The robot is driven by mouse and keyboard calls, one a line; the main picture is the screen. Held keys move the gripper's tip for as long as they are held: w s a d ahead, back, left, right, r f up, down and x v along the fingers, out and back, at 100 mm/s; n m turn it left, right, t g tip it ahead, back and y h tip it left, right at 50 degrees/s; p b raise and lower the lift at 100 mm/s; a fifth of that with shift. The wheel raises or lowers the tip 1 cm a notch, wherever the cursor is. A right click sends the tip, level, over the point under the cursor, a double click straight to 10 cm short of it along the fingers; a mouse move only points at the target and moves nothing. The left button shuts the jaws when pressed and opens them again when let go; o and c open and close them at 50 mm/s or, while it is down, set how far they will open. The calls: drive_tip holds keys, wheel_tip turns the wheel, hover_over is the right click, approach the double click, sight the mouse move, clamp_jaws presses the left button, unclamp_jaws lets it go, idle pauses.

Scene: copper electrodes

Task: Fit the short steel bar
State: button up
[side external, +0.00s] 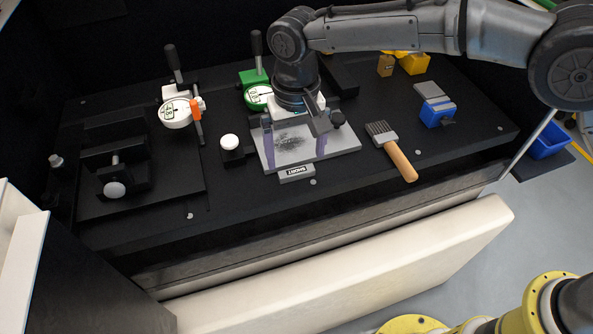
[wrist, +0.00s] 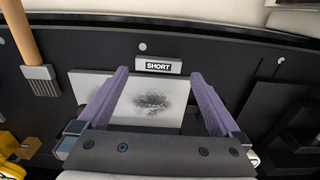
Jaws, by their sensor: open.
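The short steel bar, a small grey block labelled SHORT (side external: 296,172), lies at the front edge of a pale plate (side external: 335,138) with a dark smudge on it. In the wrist view the bar (wrist: 158,67) sits beyond the fingertips, and the plate (wrist: 88,84) lies beneath them. My gripper (side external: 294,156) points down over the plate, with its two purple fingers spread wide. In the wrist view my gripper (wrist: 158,82) is open and empty, with the bar ahead of the gap and apart from both fingers.
A wooden-handled brush (side external: 400,160) lies right of the plate. A blue block (side external: 437,114) is farther right. A white-knobbed fixture (side external: 231,148) stands left of the plate. Dial gauges (side external: 176,113) and a black vise-like fixture (side external: 117,170) are at left.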

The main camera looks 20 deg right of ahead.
sight(296, 170)
drive_tip(key=shift+w+d+f, duration=0.1)
drive_tip(key=shift+f, duration=1.1)
drive_tip(key=shift+w+f, duration=0.1)
drive_tip(key=shift+f, duration=1.05)
drive_tip(key=c, duration=1.3)
drive_tip(key=shift+o, duration=0.2)
drive_tip(key=shift+r, duration=0.15)
drive_tip(key=shift+r, duration=0.55)
wheel_tip(296, 170, up, 2)
drive_tip(key=shift+r, duration=0.15)
drive_tip(key=s+d+r, duration=0.9)
drive_tip(key=s, duration=0.1)
drive_tip(key=shift+s+r, duration=0.2)
drive_tip(key=shift+s, duration=0.2)
